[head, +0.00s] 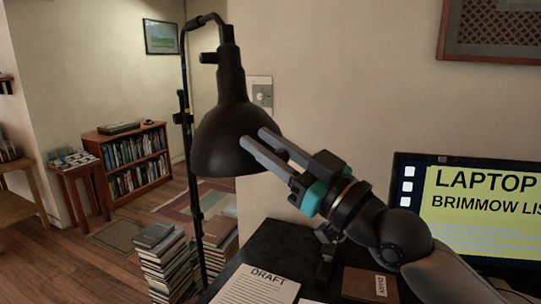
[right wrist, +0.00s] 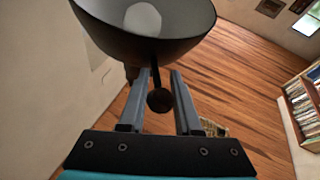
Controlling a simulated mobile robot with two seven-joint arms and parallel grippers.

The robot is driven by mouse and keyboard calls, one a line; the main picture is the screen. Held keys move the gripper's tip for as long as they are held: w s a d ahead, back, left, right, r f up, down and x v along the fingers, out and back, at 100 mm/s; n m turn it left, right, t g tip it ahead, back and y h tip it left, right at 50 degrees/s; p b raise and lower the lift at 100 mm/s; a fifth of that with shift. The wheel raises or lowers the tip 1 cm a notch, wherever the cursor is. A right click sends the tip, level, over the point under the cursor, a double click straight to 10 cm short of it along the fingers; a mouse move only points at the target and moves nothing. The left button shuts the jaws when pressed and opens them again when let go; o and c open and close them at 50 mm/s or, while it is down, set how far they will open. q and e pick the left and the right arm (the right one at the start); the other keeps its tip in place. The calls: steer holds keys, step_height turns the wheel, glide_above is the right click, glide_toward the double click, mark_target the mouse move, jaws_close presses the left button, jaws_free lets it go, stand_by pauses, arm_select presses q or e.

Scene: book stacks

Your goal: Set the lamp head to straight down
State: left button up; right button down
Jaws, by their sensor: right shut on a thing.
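The black lamp head (head: 225,130) hangs from the top of a thin black stand (head: 187,110), left of centre in the head view. Its bell-shaped shade opens mostly downward, with the rim slightly tilted in the picture. My right gripper (head: 254,137) reaches in from the right, its fingers at the shade's right lower side. In the right wrist view, the shade (right wrist: 135,40) fills the top, showing a pale round bulb inside. A thin stem with a ball knob (right wrist: 159,101) hangs from the rim between my fingers, and the gripper is shut on it. My left gripper is not in view.
A dark desk (head: 262,240) below holds a draft paper (head: 262,288) and a brown diary (head: 370,284). A laptop screen (head: 480,210) stands at right. Book stacks (head: 165,262) surround the stand's lower part. The wall with a switch plate (head: 260,92) is behind the lamp.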

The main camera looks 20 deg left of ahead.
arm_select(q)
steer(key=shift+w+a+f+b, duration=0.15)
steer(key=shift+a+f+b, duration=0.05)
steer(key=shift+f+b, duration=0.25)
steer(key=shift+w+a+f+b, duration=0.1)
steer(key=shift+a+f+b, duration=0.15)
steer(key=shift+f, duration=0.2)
arm_select(e)
steer(key=shift+w+a+f, duration=0.7)
steer(key=shift+a+f, duration=0.25)
steer(key=shift+a, duration=0.05)
steer(key=c, duration=0.6)
jaws_free()
steer(key=shift+w+a, duration=0.1)
steer(key=shift+a, duration=0.05)
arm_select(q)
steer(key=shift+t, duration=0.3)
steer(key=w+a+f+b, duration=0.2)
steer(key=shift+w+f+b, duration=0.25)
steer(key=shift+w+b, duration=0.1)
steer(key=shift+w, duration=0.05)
arm_select(e)
steer(key=v, duration=1.5)
steer(key=shift+d+r, duration=0.15)
steer(key=shift+d, duration=0.05)
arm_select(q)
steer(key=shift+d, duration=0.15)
